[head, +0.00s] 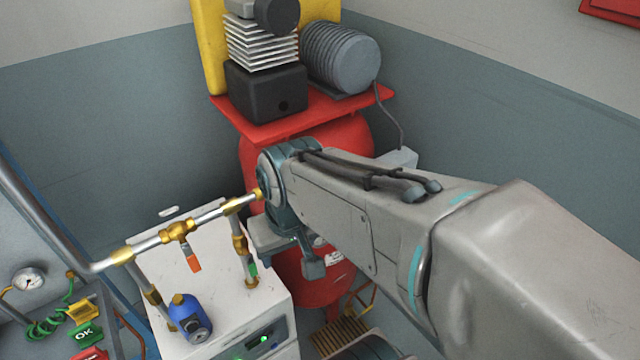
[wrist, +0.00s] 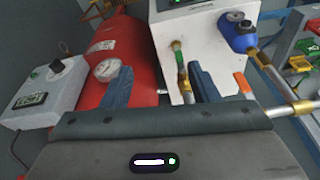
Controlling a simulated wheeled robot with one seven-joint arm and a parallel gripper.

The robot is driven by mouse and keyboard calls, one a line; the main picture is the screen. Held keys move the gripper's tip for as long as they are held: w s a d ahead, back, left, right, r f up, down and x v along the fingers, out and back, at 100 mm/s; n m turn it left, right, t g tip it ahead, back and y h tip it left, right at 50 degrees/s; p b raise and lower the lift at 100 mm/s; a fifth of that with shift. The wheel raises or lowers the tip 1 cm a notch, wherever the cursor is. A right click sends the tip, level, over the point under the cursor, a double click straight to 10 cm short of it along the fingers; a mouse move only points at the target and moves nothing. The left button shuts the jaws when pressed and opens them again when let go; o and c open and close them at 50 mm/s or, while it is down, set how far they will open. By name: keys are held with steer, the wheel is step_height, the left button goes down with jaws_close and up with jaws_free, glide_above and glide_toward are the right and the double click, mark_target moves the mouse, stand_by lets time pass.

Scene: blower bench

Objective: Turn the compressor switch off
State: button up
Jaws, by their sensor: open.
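The compressor in the head view has a red tank (head: 355,135) below a black block and a ribbed grey motor (head: 341,57). In the wrist view, a light grey box (wrist: 48,95) with a black knob (wrist: 55,66) and a small dark display stands left of the red tank (wrist: 125,50); it looks like the compressor switch box. I cannot tell the knob's setting. In the head view only a pale corner of the box (head: 404,158) shows behind my arm. My gripper (wrist: 160,72) is open and empty, its fingers apart before the tank and white cabinet, right of the box.
A white cabinet (head: 205,275) with a green-lit display stands left of my gripper. Brass-fitted pipe (head: 180,230) with an orange-handled valve runs above it, close to my wrist. A blue regulator (head: 188,315) sits nearby. A gauge (wrist: 107,70) is on the tank. A cable hangs from the motor.

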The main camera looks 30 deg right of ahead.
steer(key=w+d+f+m+t+y+b, duration=0.2)
steer(key=d+f+m+y+b, duration=0.3)
steer(key=f+m+b, duration=0.4)
steer(key=w+d+f+m+t+y+b, duration=0.1)
steer(key=d+f+m+y+b, duration=0.3)
steer(key=d+f+m+b, duration=0.4)
steer(key=s+d+f+m+t+h+b, duration=0.2)
steer(key=d+m+t+h+b, duration=0.15)
steer(key=d+m, duration=0.3)
steer(key=s+d+f+m+t+h+b, duration=0.2)
steer(key=d+f+m+t, duration=0.1)
steer(key=d+m+t, duration=0.3)
steer(key=s+d+f+m+t+h+b, duration=0.25)
steer(key=d+m, duration=0.25)
steer(key=d, duration=0.3)
steer(key=w+a+b, duration=0.1)
steer(key=w+b, duration=0.1)
steer(key=w, duration=1.1)
steer(key=shift+w+a+r+b, duration=0.15)
steer(key=shift+a+r+b, duration=0.15)
steer(key=shift+r, duration=0.05)
steer(key=shift+c, duration=0.3)
steer(key=c, duration=0.9)
